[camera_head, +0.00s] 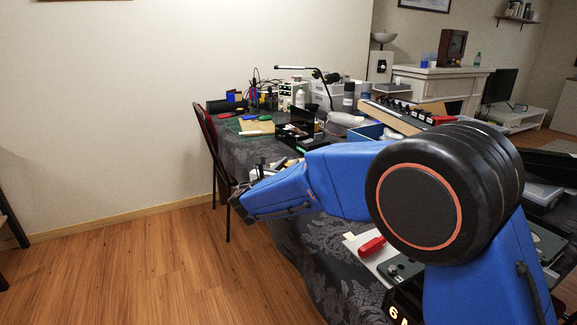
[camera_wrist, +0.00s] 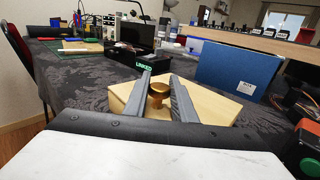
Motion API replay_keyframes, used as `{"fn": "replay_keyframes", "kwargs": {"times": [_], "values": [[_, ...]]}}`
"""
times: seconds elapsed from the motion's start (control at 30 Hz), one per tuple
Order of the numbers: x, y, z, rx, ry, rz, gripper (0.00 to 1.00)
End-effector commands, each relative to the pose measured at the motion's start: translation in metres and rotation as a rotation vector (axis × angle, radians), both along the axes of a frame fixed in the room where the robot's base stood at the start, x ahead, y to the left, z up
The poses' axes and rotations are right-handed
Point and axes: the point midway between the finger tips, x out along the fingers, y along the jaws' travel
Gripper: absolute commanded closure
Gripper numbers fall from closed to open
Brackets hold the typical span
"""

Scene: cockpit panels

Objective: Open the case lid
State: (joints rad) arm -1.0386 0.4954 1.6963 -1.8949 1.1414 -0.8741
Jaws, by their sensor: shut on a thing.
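A light wooden case (camera_wrist: 215,107) with a pale flat top sits on the dark patterned tablecloth in the wrist view. A brass knob (camera_wrist: 158,95) stands on it. My gripper (camera_wrist: 160,80) has its two grey fingers on either side of the knob, shut on it. The lid looks closed, though the fingers and gripper body hide the near part of the case. In the head view my blue arm reaches to the table's left side, and I cannot make out the wooden case there.
A black box marked LINKED (camera_wrist: 138,58) stands open behind the case. A blue bin (camera_wrist: 238,70) is close on the right. A dark chair (camera_head: 208,135) stands at the table's left edge. Tools and a lamp (camera_head: 318,75) crowd the far end. Wooden floor at left is clear.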

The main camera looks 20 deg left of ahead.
Motion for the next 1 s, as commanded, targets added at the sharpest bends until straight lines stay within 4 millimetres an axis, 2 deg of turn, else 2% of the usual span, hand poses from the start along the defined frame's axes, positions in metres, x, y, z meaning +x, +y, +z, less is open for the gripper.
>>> {"fn": "replay_keyframes", "kwargs": {"times": [0.37,0.7,1.0], "values": [[0.007,-0.008,0.029,0.133,0.127,0.000,1.00],[0.026,-0.026,0.065,0.339,0.330,-0.001,1.00],[0.040,-0.040,0.082,0.462,0.459,0.001,1.00]]}}
